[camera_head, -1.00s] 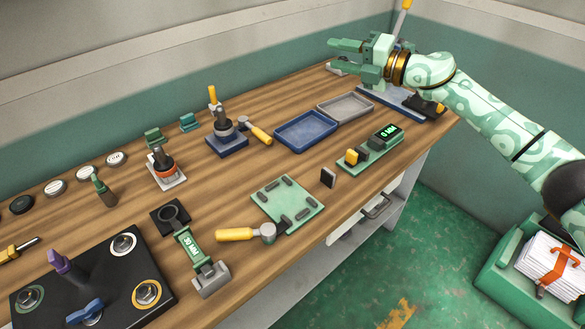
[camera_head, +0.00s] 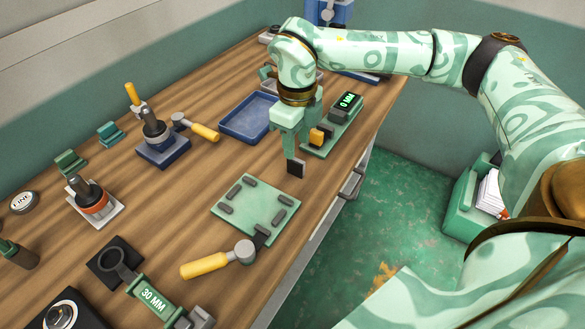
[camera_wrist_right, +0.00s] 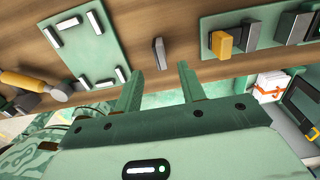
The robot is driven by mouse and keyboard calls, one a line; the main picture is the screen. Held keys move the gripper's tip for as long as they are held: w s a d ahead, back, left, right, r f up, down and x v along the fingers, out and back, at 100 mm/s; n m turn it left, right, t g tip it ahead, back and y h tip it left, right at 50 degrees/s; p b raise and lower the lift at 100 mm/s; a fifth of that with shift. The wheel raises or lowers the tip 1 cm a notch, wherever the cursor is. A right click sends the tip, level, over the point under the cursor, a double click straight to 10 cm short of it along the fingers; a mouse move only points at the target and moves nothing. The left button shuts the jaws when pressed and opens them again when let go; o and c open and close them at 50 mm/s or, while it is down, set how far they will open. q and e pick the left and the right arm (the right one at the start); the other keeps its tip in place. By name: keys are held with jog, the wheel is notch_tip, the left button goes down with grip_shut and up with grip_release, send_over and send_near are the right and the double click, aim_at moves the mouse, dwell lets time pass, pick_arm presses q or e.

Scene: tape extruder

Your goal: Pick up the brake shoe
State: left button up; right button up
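The brake shoe appears to be the small dark block (camera_head: 296,168) standing by the bench's front edge, beside the green plate with dark pads. In the right wrist view this block (camera_wrist_right: 158,52) stands just beyond the gap between my fingertips. My right gripper (camera_head: 291,152) points down directly above it in the head view and partly overlaps its top. In the wrist view the two fingers of my right gripper (camera_wrist_right: 158,78) are apart with nothing between them. I cannot tell whether a finger touches the block. My left gripper is not in view.
The green plate with dark pads (camera_head: 254,205) lies left of the block. A green gauge with a yellow block (camera_head: 318,136) is just right of my gripper. A blue tray (camera_head: 236,124) lies behind. Bare wood surrounds the block.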

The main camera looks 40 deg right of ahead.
aim_at(296, 160)
notch_tip(296, 160, down, 3)
jog(key=shift+r+b, duration=0.15)
jog(key=shift+b, duration=0.15)
notch_tip(296, 160, down, 5)
jog(key=shift+f+b, duration=0.1)
jog(key=shift+b, duration=1.05)
grip_shut()
